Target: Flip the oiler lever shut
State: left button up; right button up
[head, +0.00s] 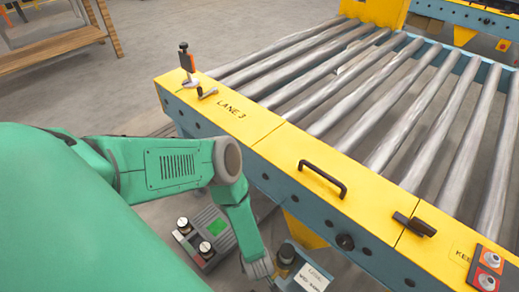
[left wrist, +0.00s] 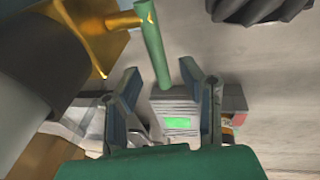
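In the left wrist view a green lever (left wrist: 153,45) joins a brass-coloured fitting (left wrist: 92,30); I take it to be the oiler lever. Its free end points down the picture and shows between the fingertips of my left gripper (left wrist: 160,76). The fingers are apart with a gap on both sides of the lever; I cannot tell how deep it sits between them. In the head view my left gripper (head: 260,269) is low beside the conveyor's near side, mostly hidden by my arm. The lever cannot be made out there. My right gripper is not in view.
A labelled blue-grey box (head: 306,274) is right of the gripper. The yellow conveyor rail (head: 250,122) is above. A black ribbed part (left wrist: 250,10) shows at top right.

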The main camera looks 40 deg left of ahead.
pick_arm(q)
jog(key=v, duration=0.9)
jog(key=shift+r, duration=0.25)
